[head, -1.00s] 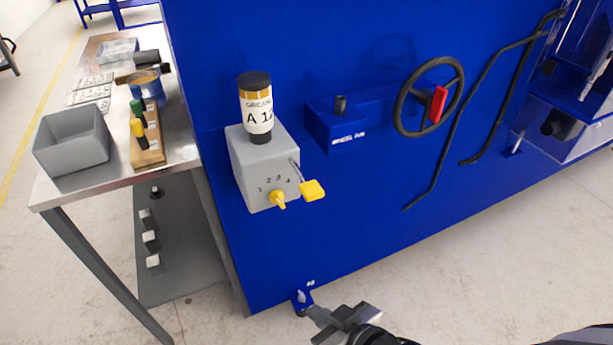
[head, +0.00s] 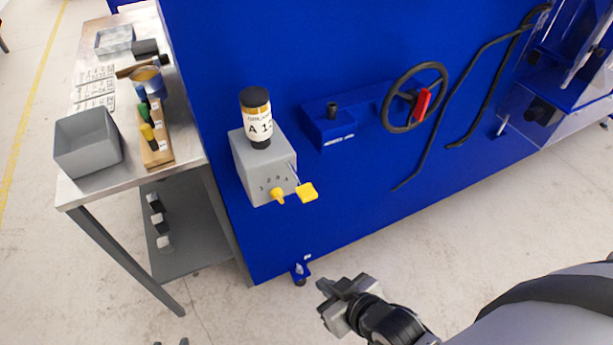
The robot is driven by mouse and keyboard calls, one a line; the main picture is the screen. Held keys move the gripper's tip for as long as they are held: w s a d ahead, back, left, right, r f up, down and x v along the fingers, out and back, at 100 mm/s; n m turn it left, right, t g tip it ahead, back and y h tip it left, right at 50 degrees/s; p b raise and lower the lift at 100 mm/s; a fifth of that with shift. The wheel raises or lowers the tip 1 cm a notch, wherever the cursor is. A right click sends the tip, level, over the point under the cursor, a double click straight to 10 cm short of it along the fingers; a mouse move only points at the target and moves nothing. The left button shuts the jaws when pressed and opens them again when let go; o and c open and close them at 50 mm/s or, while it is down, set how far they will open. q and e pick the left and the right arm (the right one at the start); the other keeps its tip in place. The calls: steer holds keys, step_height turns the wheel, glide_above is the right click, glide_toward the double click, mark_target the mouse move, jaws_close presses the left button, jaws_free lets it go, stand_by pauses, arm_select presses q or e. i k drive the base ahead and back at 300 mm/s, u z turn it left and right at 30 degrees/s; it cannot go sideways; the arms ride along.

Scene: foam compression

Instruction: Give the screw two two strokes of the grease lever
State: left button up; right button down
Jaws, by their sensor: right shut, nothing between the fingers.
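The grey grease box (head: 262,163) is on the blue machine side, with a grease cartridge (head: 257,118) marked "A 1…" upright on top. A yellow selector knob (head: 278,196) sits on its front below several printed numbers; its exact setting is too small to read. The grease lever (head: 307,192) sticks out at the box's right side with a yellow paddle. A small blue bracket with a fitting (head: 300,270) is at the machine's lower edge. My right gripper (head: 326,291) is shut and empty, right of and apart from this bracket. Small grey tips at the bottom edge may be my left gripper.
A blue wheel-hub block (head: 328,128), a black handwheel (head: 414,97) with a red handle and bent black bars are on the machine. At left, a metal table (head: 190,150) carries a grey bin (head: 88,142) and a wooden rack (head: 156,150). The front floor is clear.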

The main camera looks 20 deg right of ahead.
mark_target(305, 193)
steer(key=u, duration=2.65)
steer(key=i, duration=0.35)
steer(key=z, duration=3.25)
